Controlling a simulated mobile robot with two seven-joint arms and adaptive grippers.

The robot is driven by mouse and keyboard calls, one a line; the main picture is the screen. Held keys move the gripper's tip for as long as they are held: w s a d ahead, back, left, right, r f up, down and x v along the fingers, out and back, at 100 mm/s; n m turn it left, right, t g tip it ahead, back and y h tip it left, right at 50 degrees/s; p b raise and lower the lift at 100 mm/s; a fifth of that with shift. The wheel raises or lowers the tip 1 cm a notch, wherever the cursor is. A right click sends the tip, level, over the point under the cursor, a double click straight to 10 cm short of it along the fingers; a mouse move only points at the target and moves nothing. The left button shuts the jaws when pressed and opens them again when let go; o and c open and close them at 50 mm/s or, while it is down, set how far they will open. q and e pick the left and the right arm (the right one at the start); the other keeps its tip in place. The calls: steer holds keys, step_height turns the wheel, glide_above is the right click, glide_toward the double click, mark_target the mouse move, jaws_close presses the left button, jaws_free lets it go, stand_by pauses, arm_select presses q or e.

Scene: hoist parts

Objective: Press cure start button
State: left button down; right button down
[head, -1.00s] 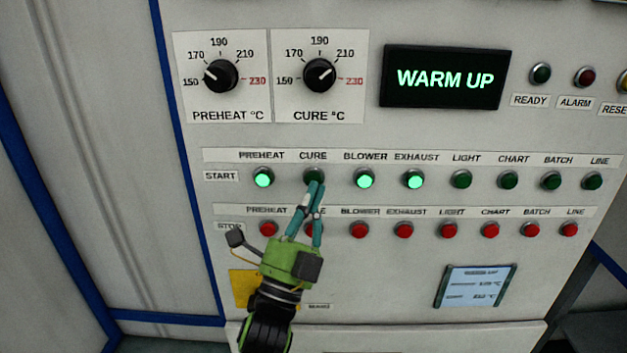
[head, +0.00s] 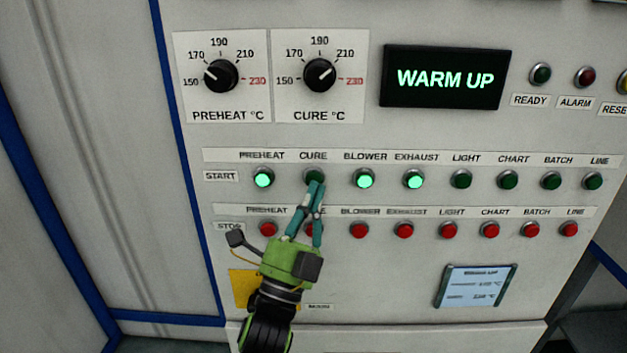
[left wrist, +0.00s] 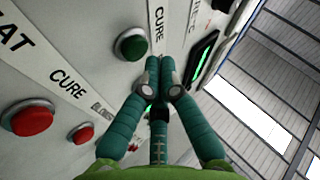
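The cure start button (head: 314,175) is a round green button in the START row under the CURE label. It looks dark, while its neighbours glow. My left gripper (head: 316,187) is shut and empty, its teal fingertips together just below the button and overlapping its lower edge in the head view. In the left wrist view the same dark green button (left wrist: 131,44) shows whole, left of the closed fingertips (left wrist: 160,66). I cannot tell whether the fingertips touch the panel. My right gripper is in neither view.
The lit preheat start button (head: 263,178) and blower start button (head: 364,179) flank it. The red stop row lies below; my fingers partly cover the cure stop button (head: 309,229). The display (head: 445,78) reads WARM UP. Dials sit above.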

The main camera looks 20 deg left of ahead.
arm_select(q)
steer(key=shift+w, duration=0.15)
steer(key=shift+w+a, duration=0.1)
steer(key=shift+w, duration=0.15)
steer(key=shift+w+a, duration=0.15)
steer(key=shift+w, duration=0.25)
stand_by(0.6)
steer(key=shift+s, duration=0.1)
steer(key=shift+s+d, duration=0.25)
steer(key=shift+s, duration=0.5)
steer(key=s, duration=0.2)
steer(key=s+d, duration=0.1)
steer(key=s, duration=0.1)
steer(key=shift+s+d, duration=0.2)
steer(key=shift+s, duration=0.2)
stand_by(1.0)
